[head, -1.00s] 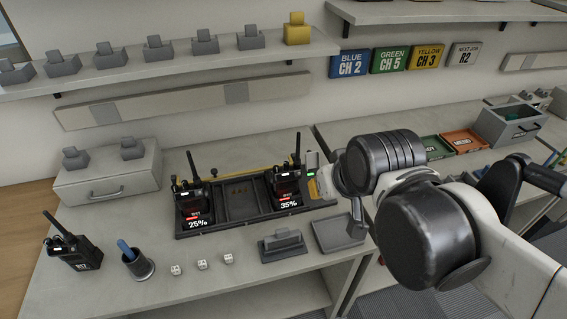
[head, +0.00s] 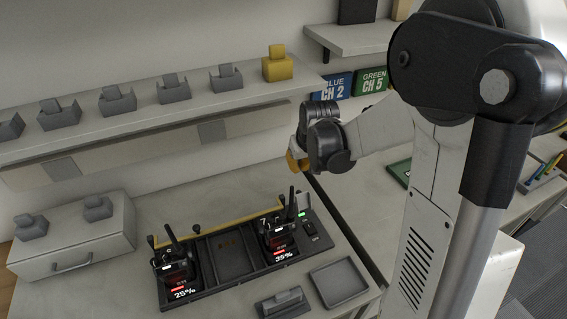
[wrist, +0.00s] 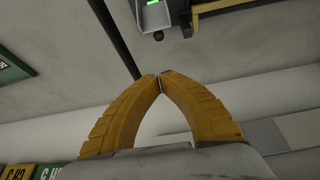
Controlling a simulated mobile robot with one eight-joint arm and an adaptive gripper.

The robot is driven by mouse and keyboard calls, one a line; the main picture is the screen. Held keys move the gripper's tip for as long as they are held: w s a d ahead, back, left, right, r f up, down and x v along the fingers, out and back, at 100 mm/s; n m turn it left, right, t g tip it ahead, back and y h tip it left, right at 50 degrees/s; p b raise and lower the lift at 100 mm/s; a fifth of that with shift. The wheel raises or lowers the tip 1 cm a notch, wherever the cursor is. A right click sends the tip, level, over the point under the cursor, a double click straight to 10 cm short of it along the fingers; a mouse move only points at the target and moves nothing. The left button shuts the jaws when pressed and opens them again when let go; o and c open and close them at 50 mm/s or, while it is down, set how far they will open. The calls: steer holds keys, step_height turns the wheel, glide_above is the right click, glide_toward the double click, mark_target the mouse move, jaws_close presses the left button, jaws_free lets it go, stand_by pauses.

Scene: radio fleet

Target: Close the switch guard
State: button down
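The charger dock (head: 232,256) stands on the bench with two black radios in it. At its right end is a small switch panel (head: 310,228) with a green light and dark controls. A small pale upright piece (head: 302,201) stands at the panel's back; I cannot tell for sure whether it is the switch guard. My gripper (head: 297,162) is above and behind the panel, apart from it. In the wrist view its yellow fingertips (wrist: 160,78) meet with nothing between them. Part of the panel (wrist: 154,16) shows at the top edge there.
A yellow bar (head: 215,228) runs along the dock's back. The left radio (head: 175,265) and right radio (head: 277,240) rise from the dock. A grey tray (head: 339,283) and a grey block (head: 282,303) lie in front. The shelf (head: 160,116) overhangs behind.

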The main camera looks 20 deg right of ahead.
mark_target(302, 201)
steer(key=b+x, duration=0.4)
steer(key=x, duration=0.6)
steer(key=shift+w+f, duration=0.1)
steer(key=shift+f, duration=0.15)
steer(key=s, duration=0.1)
steer(key=s+r+b, duration=0.1)
steer(key=s, duration=0.1)
steer(key=shift+s+r, duration=0.2)
steer(key=shift+s, duration=0.1)
steer(key=shift+s+a, duration=0.1)
steer(key=shift+r, duration=0.1)
